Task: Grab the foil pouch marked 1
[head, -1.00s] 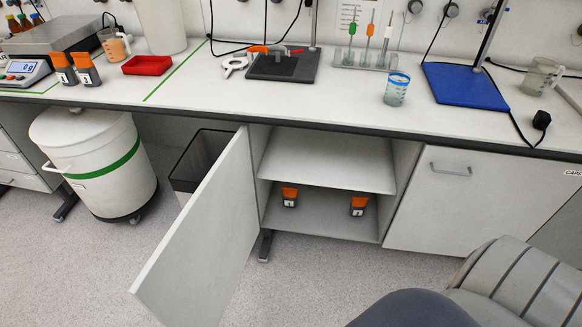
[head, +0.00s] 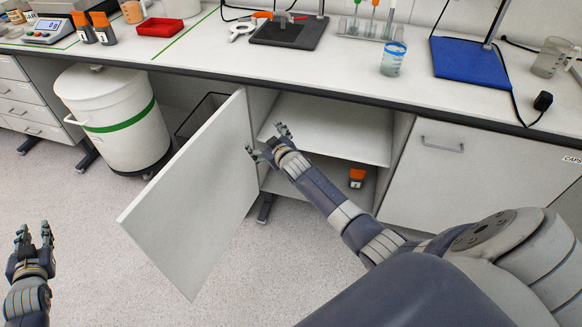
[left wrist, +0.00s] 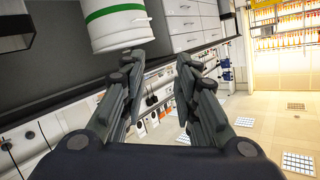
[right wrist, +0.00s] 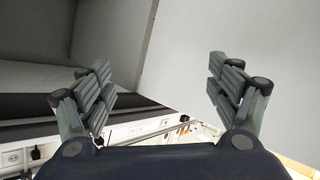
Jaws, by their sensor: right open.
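Dark pouches with orange caps and small white labels are in view; their numbers are too small to read surely. Two stand side by side on the bench at the upper left, a left bench pouch (head: 83,28) and a right bench pouch (head: 104,29). A cabinet pouch (head: 357,178) stands on the lower level of the open cabinet. A second cabinet pouch, seen earlier to its left, is hidden behind my right arm. My right gripper (head: 266,142) is open and empty at the cabinet opening, near the door. My left gripper (head: 34,232) is open and empty, low at the left.
The cabinet door (head: 195,195) stands open to the left of my right gripper. A cabinet shelf (head: 330,135) lies above the lower level. A white bin (head: 110,110) with a green band stands at the left. The floor before the cabinet is clear.

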